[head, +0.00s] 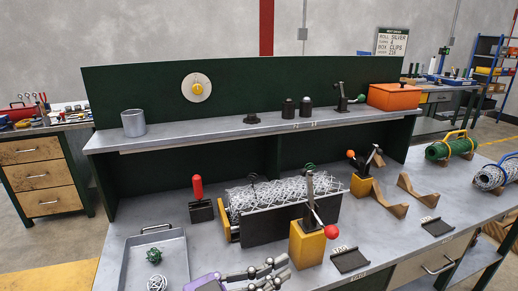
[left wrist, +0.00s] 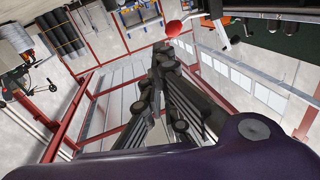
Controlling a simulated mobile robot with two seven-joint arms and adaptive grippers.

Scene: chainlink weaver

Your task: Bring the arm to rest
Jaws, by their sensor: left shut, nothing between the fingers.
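A piece of a red ball knob (left wrist: 173,28) shows near the fingertips there. My right gripper is in neither view.
A wire mesh roll (head: 275,192) lies in a fixture on the bench, with a red-knobbed lever clamp (head: 307,243) on a yellow block close to my left gripper. A grey tray (head: 136,262) with a green and a pale wire ball is at left. Wooden cradles (head: 388,201) stand at right.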

